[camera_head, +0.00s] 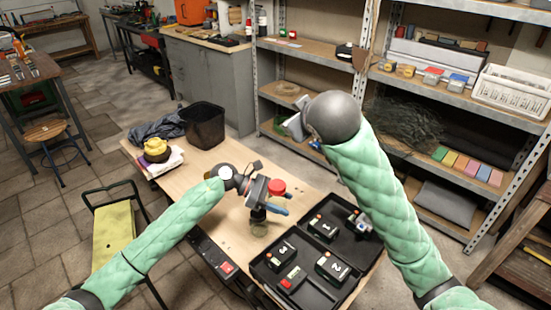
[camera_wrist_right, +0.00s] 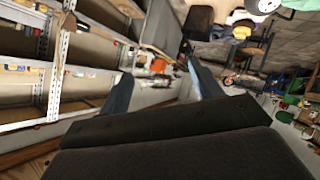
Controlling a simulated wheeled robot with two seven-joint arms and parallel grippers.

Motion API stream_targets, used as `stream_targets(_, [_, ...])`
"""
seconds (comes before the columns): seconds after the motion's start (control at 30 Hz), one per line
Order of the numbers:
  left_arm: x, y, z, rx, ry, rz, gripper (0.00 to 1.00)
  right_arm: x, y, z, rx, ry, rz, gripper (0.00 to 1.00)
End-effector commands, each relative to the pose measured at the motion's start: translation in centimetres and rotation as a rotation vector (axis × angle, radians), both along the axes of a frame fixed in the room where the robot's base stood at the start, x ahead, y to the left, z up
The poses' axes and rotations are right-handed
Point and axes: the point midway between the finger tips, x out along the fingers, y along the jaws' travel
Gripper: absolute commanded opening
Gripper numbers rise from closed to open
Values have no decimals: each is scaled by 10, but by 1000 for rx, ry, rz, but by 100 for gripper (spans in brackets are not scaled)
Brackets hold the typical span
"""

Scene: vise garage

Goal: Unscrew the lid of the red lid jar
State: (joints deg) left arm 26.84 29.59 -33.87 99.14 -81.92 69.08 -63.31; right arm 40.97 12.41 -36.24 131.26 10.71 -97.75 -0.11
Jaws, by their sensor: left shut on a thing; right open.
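The red lid jar has its red lid (camera_head: 277,186) showing above my left gripper (camera_head: 272,207). Clear glass, seemingly its lower body (camera_head: 258,229), shows below the blue fingers. The left gripper is shut on the jar over the wooden table; its fingers and housing hide the jar's middle. I cannot tell whether the jar's base touches the table. My right gripper (camera_head: 300,124) is raised in the air, up and right of the jar. In the right wrist view its two blue-grey fingers (camera_wrist_right: 160,92) are spread, with nothing between them.
An open black case (camera_head: 262,268) with numbered black boxes lies right of the jar on the table (camera_head: 225,238). A black bin (camera_head: 204,125), dark cloth and a yellow item (camera_head: 156,147) are at the table's far left. Shelves (camera_head: 465,88) stand behind.

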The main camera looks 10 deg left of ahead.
Motion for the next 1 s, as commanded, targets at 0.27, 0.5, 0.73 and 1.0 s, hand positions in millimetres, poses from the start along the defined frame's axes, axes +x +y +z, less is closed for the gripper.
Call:
stream_targets(0.27, [0,0,0,0,0,0,0,10,33,34,-93,-34,80,65])
stream_targets(0.5, [0,0,0,0,0,0,0,17,59,51,-183,-36,138,65])
stream_targets(0.73, [0,0,0,0,0,0,0,27,78,57,-276,-3,179,65])
stream_targets(1.0, [0,0,0,0,0,0,0,44,89,41,-392,104,204,65])
